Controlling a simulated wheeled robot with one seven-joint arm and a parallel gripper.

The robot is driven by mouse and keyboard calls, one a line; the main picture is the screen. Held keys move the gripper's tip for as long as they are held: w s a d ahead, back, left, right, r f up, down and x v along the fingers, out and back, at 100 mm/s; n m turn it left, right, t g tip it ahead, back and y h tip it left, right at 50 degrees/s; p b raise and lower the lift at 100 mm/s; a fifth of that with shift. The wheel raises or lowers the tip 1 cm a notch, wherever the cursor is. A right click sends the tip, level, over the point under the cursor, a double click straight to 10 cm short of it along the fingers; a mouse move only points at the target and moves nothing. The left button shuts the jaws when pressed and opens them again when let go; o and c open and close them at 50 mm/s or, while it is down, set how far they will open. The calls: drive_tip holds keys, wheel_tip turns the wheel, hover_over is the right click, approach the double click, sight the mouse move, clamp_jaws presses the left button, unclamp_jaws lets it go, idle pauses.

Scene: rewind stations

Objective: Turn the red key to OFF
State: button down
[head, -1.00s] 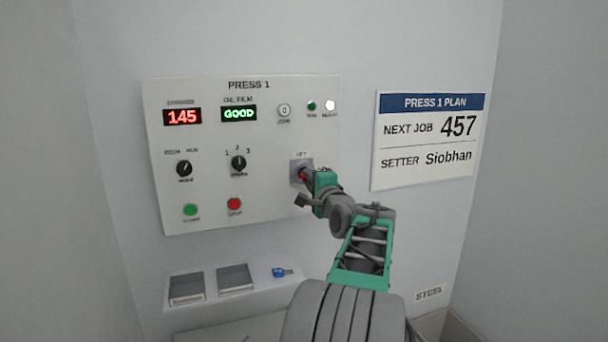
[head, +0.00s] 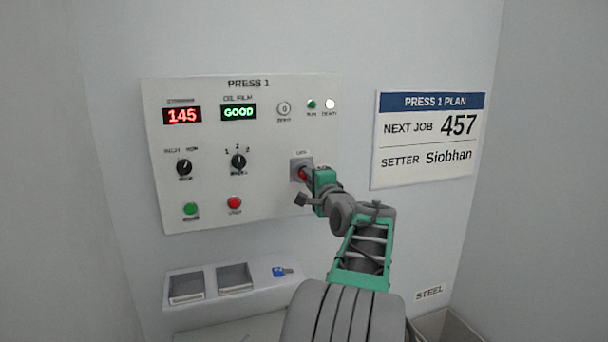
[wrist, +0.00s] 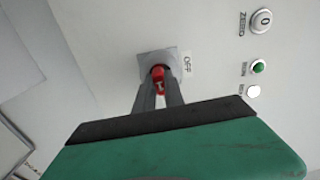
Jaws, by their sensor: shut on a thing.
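The red key (head: 303,174) sits in a grey square key switch (head: 296,163) at the right of the PRESS 1 panel (head: 250,200). A small label above the switch reads OFF in the wrist view. My gripper (wrist: 158,84) is at the switch with both fingers shut on the red key (wrist: 158,73). In the head view my gripper (head: 308,177) covers part of the key. Which way the key points is hard to tell.
The panel has a red 145 display (head: 182,116), a green GOOD display (head: 239,112), knobs and a red button (head: 234,203). Below is a shelf with two trays and a blue key (head: 281,271). A PRESS 1 PLAN sign (head: 429,139) hangs to the right.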

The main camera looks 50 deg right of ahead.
drive_tip(key=shift+f+n+b, duration=0.2)
drive_tip(key=shift+n+b, duration=1.3)
drive_tip(key=shift+b, duration=0.15)
drive_tip(key=shift+r+n+b, duration=0.1)
drive_tip(key=shift+n+b, duration=1.45)
drive_tip(key=shift+n, duration=0.15)
